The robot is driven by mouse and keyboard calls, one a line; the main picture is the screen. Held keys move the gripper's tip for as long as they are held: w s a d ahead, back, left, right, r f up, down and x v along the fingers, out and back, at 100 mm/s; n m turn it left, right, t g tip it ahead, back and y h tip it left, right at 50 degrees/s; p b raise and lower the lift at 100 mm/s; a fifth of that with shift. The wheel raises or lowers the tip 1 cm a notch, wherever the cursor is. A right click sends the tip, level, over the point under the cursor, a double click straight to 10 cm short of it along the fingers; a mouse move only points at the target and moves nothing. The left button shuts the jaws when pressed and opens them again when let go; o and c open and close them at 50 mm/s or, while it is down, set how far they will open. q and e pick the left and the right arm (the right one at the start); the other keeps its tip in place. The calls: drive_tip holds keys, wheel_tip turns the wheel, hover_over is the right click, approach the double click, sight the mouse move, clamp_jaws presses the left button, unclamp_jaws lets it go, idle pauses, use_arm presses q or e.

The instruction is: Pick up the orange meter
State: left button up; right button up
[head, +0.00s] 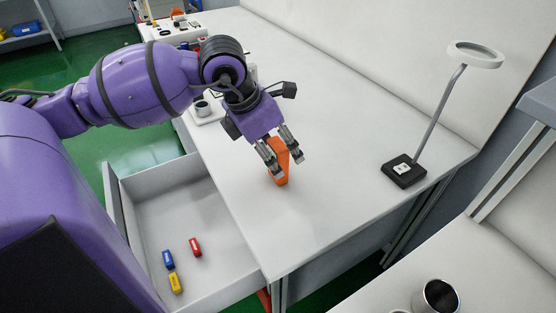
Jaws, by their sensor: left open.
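The orange meter (281,173) stands on the white table (330,185), left of the table's middle and close to its left edge. My left gripper (283,157) reaches down over it from the upper left, with its fingers open. The fingers hide part of the meter's upper half, and one finger shows on each side of it. I cannot tell whether either finger touches it. My right gripper is not in view.
An open drawer (140,212) below the table's left edge holds a blue, a red and a yellow block. A lamp with a black base (404,171) stands at the right. A dark-topped cylinder (440,296) sits at lower right. The table's front part is clear.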

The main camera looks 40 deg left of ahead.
use_arm(q)
drive_tip(key=shift+x, duration=0.75)
drive_tip(key=c, duration=1.5)
drive_tip(key=shift+r, duration=0.15)
